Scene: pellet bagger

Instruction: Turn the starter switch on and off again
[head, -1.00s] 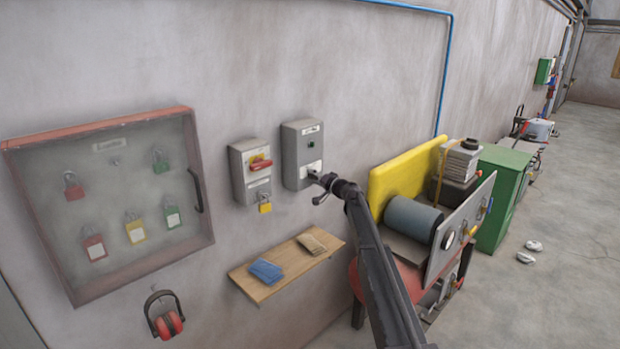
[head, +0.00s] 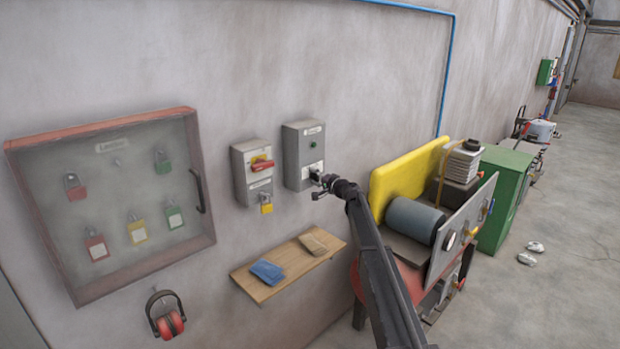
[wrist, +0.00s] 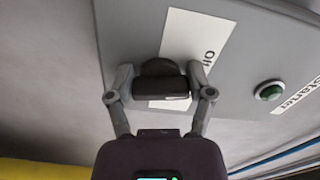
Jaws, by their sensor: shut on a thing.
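The starter box is a grey box (head: 303,160) on the wall, with a green button or lamp (head: 312,145) above and a black switch knob low on its front. In the wrist view the black knob (wrist: 163,82) sits over a white label plate (wrist: 197,35) that is partly hidden. My gripper (head: 322,184) is at the knob, with one finger on each side, shut on it. The green lamp also shows in the wrist view (wrist: 269,91), to the right of the knob. The knob's exact turn against its label is hard to tell.
A second grey box with a red and yellow switch (head: 261,164) and a yellow padlock (head: 266,204) is just left. Below is a wooden shelf (head: 270,287) with cloths. A lock cabinet (head: 106,128) hangs further left. Machinery with a yellow panel (head: 395,178) stands right.

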